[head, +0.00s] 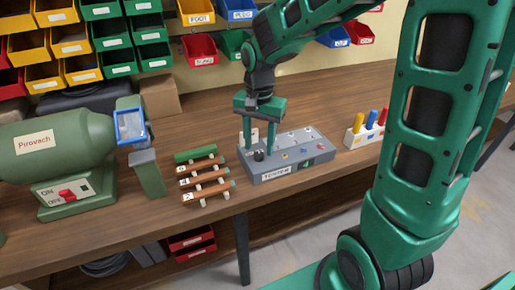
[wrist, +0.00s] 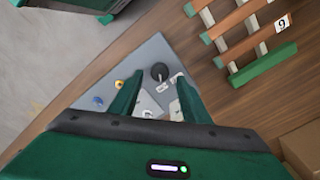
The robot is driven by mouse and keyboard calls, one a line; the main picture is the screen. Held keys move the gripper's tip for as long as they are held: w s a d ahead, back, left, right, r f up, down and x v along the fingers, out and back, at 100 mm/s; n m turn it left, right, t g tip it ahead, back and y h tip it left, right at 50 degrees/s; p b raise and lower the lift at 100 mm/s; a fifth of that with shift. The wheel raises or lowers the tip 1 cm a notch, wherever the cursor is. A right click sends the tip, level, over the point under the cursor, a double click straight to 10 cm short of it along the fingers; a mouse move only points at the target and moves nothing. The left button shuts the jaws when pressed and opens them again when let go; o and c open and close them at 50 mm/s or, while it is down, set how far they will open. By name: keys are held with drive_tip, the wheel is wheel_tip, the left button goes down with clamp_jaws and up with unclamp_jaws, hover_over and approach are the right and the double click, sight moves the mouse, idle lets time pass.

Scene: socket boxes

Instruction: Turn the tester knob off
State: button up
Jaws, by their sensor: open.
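The grey tester box (head: 285,155) stands on the wooden bench in the head view, with a "TESTER" label on its front. Its dark round knob (head: 259,155) sits on the top face near the left end. The knob (wrist: 160,71) also shows in the wrist view, just beyond the fingertips. My gripper (head: 259,146) points down over the left part of the box, its two green fingers apart around the knob area. In the wrist view my gripper (wrist: 156,84) is open with nothing between the fingers. Whether a finger touches the knob, I cannot tell.
Numbered wooden racks (head: 203,180) lie left of the tester. A green machine labelled "Pirovach" (head: 60,140) stands at far left. A white holder with coloured pegs (head: 366,130) stands to the right. Parts bins (head: 100,40) line the back. The bench's front edge is close to the tester.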

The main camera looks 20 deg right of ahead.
drive_tip(key=shift+f, duration=1.1)
drive_tip(key=c, duration=1)
drive_tip(key=shift+c, duration=0.2)
drive_tip(key=shift+n, duration=0.4)
drive_tip(key=n, duration=0.4)
drive_tip(key=shift+w+a+n, duration=0.1)
drive_tip(key=shift+a+n, duration=0.05)
drive_tip(key=shift+n, duration=0.25)
drive_tip(key=n, duration=0.6)
drive_tip(key=shift+r, duration=0.1)
drive_tip(key=shift+n, duration=0.3)
